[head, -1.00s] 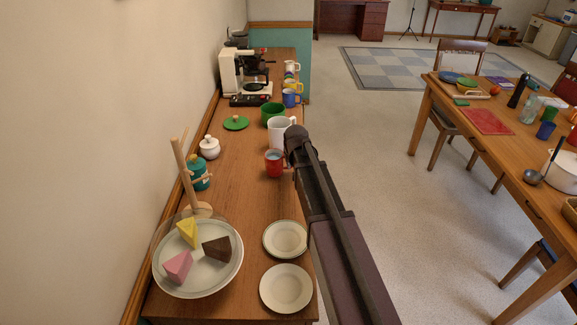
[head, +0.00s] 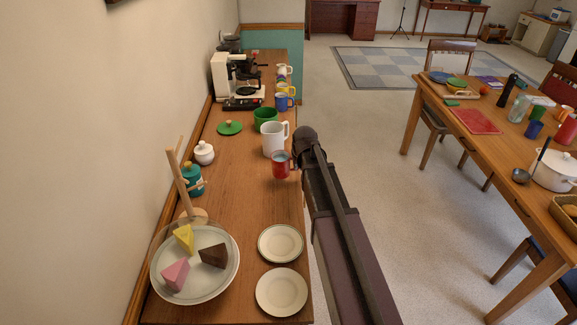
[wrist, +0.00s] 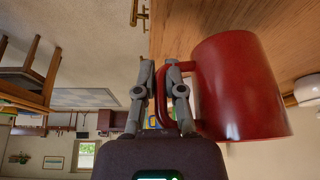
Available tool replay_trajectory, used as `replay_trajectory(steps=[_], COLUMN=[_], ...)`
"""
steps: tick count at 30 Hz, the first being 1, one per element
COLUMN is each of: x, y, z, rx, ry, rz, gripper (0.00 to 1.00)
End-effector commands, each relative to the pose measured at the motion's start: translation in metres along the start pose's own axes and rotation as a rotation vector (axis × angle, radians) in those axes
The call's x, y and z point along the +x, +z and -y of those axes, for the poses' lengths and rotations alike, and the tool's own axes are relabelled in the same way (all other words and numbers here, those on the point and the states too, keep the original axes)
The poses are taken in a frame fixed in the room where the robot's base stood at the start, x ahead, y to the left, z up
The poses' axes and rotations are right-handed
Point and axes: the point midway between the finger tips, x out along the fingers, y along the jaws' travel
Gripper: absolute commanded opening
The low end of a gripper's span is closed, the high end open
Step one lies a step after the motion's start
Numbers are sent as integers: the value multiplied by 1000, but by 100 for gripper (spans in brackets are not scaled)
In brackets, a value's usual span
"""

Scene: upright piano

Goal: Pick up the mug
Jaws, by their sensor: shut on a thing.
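The red mug (head: 281,166) is at the right edge of the wooden counter, in front of the white mug (head: 273,140). In the wrist view, the red mug (wrist: 240,88) fills the right half, with its handle toward my gripper (wrist: 162,72). The gripper's two fingers are shut on the handle. In the head view the mug appears a little above the counter, upright; my arm hides most of the gripper there.
A green mug (head: 265,118) and several colored mugs stand farther back. A coffee machine (head: 236,78) is at the far end. A mug tree (head: 184,185), cake plate (head: 196,263) and two small plates (head: 280,243) are nearer. Counter left of the red mug is clear.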

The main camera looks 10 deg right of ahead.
Motion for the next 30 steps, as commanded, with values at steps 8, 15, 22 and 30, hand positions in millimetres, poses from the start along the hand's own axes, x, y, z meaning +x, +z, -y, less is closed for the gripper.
replay_trajectory(steps=[8,15,22,30], x=[-8,-14,-18,-23], y=[11,19,26,33], z=[-25,-45,-63,-80], rx=[2,2,1,0], ry=[0,0,0,0], rz=[-1,0,0,0], gripper=[0,0,0,0])
